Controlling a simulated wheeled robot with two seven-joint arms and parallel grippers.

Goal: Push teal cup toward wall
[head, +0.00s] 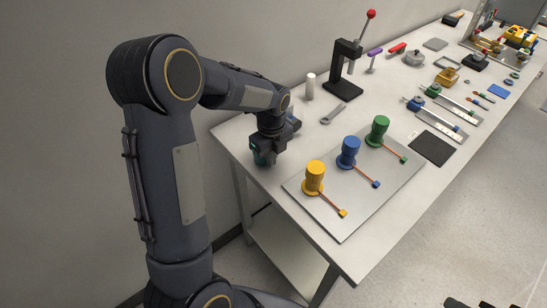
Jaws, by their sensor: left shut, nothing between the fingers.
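My left gripper (265,150) hangs down over the left end of the table, with its fingers largely hidden by its own dark body. It is shut and empty. A small patch of teal, likely the teal cup (261,158), shows right at the gripper's lower end. The rest of it is hidden behind the gripper, so I cannot tell whether they touch. The grey wall (270,40) runs along the table's back edge.
A grey plate (335,222) holds yellow (314,174), blue (348,150) and green (378,129) cylinders right of the gripper. The table's left edge is close.

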